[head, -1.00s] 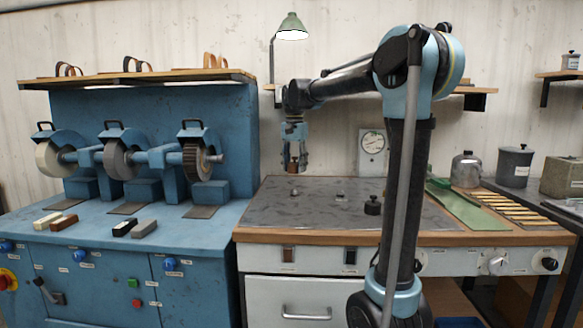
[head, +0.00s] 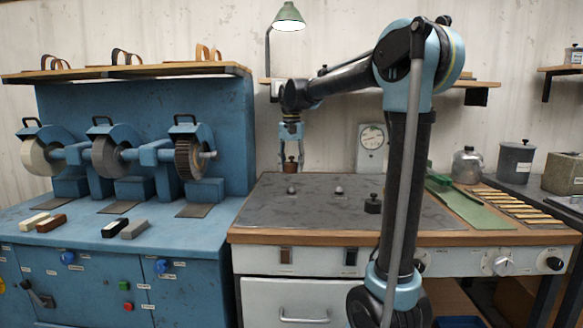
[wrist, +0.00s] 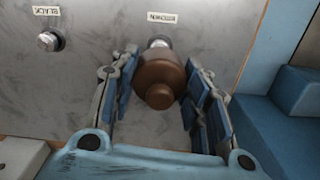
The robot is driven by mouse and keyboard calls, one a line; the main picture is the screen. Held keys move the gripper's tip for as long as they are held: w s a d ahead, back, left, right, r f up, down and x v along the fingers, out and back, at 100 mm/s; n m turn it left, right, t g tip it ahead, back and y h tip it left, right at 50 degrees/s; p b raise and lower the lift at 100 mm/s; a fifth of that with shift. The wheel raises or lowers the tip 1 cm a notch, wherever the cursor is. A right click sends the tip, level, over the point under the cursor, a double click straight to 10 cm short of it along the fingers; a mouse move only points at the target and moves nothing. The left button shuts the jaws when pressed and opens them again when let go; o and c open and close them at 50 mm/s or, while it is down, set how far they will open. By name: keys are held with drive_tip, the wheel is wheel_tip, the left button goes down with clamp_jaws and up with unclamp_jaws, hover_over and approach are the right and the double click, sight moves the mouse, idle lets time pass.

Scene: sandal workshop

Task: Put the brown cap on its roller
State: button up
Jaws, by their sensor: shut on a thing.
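My gripper (head: 291,158) points down over the left part of the grey bench plate (head: 265,212). It is shut on the brown cap (head: 291,166), which is held above the plate. In the wrist view the round brown cap (wrist: 161,80) sits between the two fingers. A metal stud (wrist: 159,41) shows just beyond the cap's far edge, partly hidden by it; its upside-down label is hard to read. A second stud (wrist: 51,40) stands to the left by an upside-down "BLACK" label. The head view shows the studs (head: 291,190) and (head: 339,190), one below the cap.
A black knobbed cap (head: 373,204) stands on the plate at the right. A blue grinder bench (head: 215,245) with three wheels is to the left. A gauge (head: 372,138) stands behind the plate. A green strip (head: 470,212) and a kettle-like can (head: 467,165) are at the right.

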sight(292, 187)
drive_tip(key=shift+f+n, duration=0.3)
drive_tip(key=shift+f, duration=3.5)
drive_tip(key=o, duration=1)
